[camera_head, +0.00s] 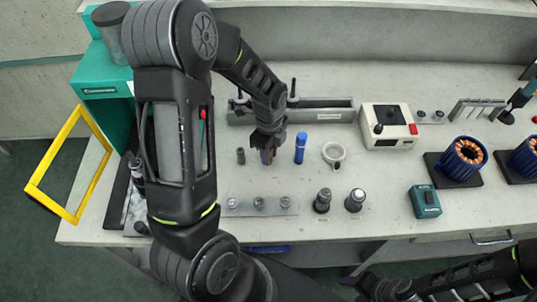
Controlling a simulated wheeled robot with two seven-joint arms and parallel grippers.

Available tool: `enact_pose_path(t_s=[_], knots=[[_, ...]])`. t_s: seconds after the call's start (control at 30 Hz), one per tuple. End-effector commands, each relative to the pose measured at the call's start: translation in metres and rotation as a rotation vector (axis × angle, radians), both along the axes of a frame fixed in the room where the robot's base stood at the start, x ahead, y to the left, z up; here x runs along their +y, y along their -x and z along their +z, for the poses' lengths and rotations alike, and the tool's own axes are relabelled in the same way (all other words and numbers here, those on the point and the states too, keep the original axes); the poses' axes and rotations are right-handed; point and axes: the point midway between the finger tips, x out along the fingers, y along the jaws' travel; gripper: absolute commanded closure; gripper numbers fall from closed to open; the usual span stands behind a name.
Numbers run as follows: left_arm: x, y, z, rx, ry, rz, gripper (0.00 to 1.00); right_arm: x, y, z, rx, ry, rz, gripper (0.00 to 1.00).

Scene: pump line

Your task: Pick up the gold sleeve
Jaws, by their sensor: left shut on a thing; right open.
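My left gripper (267,146) reaches down over the middle of the bench and is shut on a small brownish-gold piece, which I take to be the gold sleeve (267,157). The fingers hide most of it, and I cannot tell whether it touches the bench. A blue cylinder (300,148) stands upright just to the right of the gripper, and a small dark cylinder (240,156) stands to its left. My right gripper (372,288) is low at the front edge of the picture, open, away from the sleeve and partly hard to make out.
A grey trough (320,112) lies behind the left gripper. A white ring-shaped cup (334,154), a control box (389,128) and blue-cased coils (464,157) stand to the right. A metal plate with fittings (259,206) and two dark knobbed pieces (322,201) are in front.

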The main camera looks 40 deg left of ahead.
Motion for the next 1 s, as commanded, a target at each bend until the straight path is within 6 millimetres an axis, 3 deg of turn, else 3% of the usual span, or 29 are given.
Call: enact_pose_path(t_s=[0.27, 0.43, 0.8, 1.0], knots=[[0.0, 0.0, 0.001, -0.001, 0.0, 0.0, 1.0, 0.0, 0.0, 0.0, 0.0, 0.0, 0.0, 0.46], [0.0, -0.001, 0.011, -0.003, 0.0, 0.0, 1.0, 0.0, 0.0, -0.002, 0.0, 0.0, 0.0, 0.46], [0.0, -0.001, 0.078, -0.006, 0.0, 0.001, 1.0, 0.001, -0.002, -0.011, -0.004, -0.003, 0.002, 0.46], [0.0, -0.001, 0.099, -0.002, -0.001, 0.0, 1.0, 0.001, -0.002, -0.012, -0.006, -0.004, 0.001, 0.46]])
